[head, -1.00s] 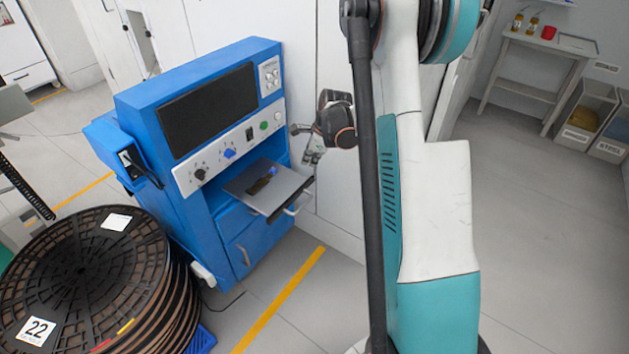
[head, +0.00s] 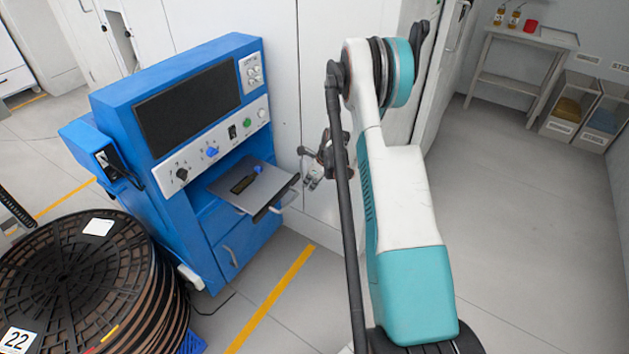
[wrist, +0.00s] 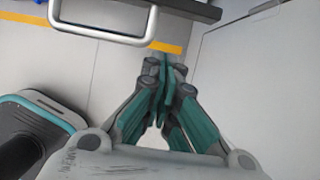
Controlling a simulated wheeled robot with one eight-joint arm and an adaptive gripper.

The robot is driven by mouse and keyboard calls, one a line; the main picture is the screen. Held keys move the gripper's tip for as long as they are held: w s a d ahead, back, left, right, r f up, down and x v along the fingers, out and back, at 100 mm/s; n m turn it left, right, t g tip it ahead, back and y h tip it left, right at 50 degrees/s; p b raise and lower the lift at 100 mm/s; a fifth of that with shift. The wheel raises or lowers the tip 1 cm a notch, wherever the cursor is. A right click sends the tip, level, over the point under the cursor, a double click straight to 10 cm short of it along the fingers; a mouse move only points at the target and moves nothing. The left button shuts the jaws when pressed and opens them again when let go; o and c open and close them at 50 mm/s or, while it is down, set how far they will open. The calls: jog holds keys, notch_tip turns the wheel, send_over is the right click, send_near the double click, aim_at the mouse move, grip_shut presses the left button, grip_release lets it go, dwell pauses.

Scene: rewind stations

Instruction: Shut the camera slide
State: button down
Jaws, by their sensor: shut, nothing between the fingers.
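The camera slide (head: 232,192) is a grey tray pulled out from the front of the blue machine (head: 216,235). A dark part and a small blue piece lie on it. Its front handle (wrist: 100,38) shows at the top of the wrist view, a light grey loop on a dark front edge. My gripper (wrist: 163,75) is shut and empty, with its fingertips below and right of the handle, apart from it. In the head view my gripper (head: 311,182) is just right of the slide's front, partly hidden by my arm.
A stack of large black reels (head: 80,290) stands left of the machine. White cabinet doors (head: 315,90) rise behind my gripper. A yellow line (head: 270,300) crosses the floor. A side table (head: 530,36) and bins are far right, with clear floor before them.

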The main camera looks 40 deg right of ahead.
jog(key=shift+w+a+f+b, duration=0.3)
jog(key=shift+w, duration=0.45)
jog(key=shift+w+a+f+b, duration=0.25)
jog(key=shift+w+b, duration=0.1)
jog(key=shift+w, duration=0.35)
jog(key=shift+w+a+f+b, duration=0.3)
jog(key=shift+w, duration=0.45)
jog(key=shift+w, duration=0.1)
